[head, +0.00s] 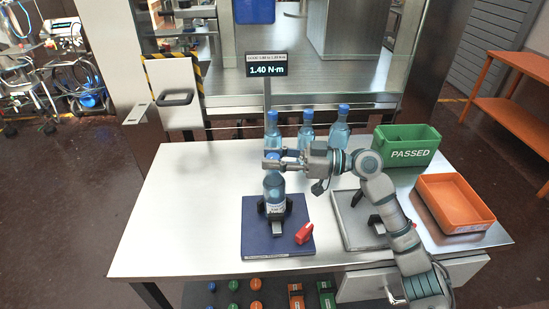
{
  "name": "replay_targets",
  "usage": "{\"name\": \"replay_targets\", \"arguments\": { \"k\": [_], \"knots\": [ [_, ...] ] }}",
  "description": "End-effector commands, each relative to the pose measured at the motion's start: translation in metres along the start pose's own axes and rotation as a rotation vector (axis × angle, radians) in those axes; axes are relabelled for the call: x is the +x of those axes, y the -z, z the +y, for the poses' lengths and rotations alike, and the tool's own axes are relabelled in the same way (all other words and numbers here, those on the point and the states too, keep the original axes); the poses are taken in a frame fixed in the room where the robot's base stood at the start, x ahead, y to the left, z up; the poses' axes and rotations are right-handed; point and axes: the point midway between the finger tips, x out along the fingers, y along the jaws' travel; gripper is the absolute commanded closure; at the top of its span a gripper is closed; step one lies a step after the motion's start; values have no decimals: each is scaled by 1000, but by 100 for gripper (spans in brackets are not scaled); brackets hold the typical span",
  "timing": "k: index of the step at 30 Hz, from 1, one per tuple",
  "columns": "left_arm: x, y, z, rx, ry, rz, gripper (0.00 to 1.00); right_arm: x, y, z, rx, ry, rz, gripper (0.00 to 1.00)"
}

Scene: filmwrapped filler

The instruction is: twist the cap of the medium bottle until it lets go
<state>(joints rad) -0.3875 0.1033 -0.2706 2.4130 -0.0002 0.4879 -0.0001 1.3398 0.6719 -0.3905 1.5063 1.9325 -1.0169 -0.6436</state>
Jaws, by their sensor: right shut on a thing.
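A blue, see-through bottle (274,190) with a pale label stands upright in a black clamp (277,226) on a dark blue plate (257,243). From here I take it for the medium bottle. My right gripper (274,161) comes in from the right, level with the bottle's top, and is shut on its blue cap (272,156). The fingers partly hide the cap, so I cannot tell whether it is loose. A display (266,70) on a post behind reads 1.40 N·m. My left gripper is not in view.
Three blue-capped bottles (306,131) stand behind. A red object (304,233) lies on the blue plate. A grey plate (357,233) with a black clamp, a green PASSED bin (408,154) and an orange tray (455,218) are at right. The table's left (185,210) is clear.

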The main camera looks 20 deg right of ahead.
Motion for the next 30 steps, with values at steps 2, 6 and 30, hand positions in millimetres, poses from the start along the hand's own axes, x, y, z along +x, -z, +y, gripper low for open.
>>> {"name": "replay_targets", "arguments": {
  "k": [2, 6, 30],
  "knots": [
    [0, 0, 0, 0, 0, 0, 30, 1, 0, -1, 1, 2, -1, 100],
    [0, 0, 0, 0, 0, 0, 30, 1, 0, -1, 1, 2, -1, 67],
    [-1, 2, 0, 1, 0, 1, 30, -71, -2, 2, 2, -3, 0, 43]
  ]
}}
